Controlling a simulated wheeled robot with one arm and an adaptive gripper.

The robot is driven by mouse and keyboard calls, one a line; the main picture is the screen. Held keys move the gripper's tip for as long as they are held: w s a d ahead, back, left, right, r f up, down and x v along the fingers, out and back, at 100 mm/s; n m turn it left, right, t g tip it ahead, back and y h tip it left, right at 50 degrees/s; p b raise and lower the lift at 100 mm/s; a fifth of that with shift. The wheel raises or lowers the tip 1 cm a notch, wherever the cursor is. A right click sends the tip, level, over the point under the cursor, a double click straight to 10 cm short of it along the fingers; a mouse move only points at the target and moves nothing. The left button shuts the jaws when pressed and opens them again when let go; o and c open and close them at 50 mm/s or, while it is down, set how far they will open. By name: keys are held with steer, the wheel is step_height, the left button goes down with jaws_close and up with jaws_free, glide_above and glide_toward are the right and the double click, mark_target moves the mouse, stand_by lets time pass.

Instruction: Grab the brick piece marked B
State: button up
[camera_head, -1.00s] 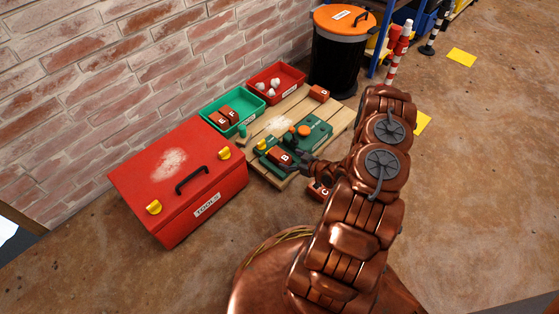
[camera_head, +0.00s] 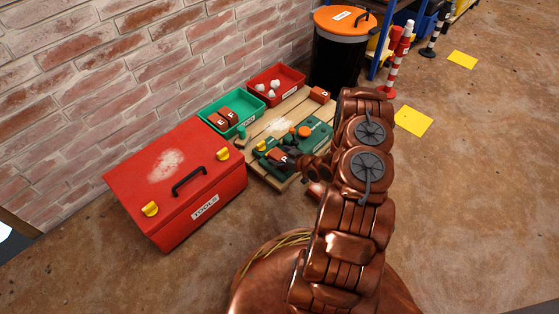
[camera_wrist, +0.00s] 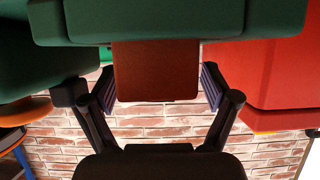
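The red-brown brick piece (camera_head: 279,159) sits in the green machine (camera_head: 318,131) on the wooden pallet (camera_head: 253,132). Its letter is partly covered in the head view, but it read as B a moment ago. My gripper (camera_head: 287,157) is at this brick, coming from the right. In the wrist view the brick (camera_wrist: 156,72) lies between the two fingers of my gripper (camera_wrist: 160,88). The fingers stand apart, one on each side, with a narrow gap at the right finger. I cannot tell whether the left finger touches it.
A red toolbox (camera_head: 140,190) stands left of the pallet. A green bin (camera_head: 243,126) holds bricks E and F (camera_head: 232,113). A red bin (camera_head: 290,84) holds white pieces. Brick D (camera_head: 319,95) lies on the pallet's far corner. An orange-lidded barrel (camera_head: 336,60) stands behind.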

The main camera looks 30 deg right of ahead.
jaws_close()
stand_by(0.6)
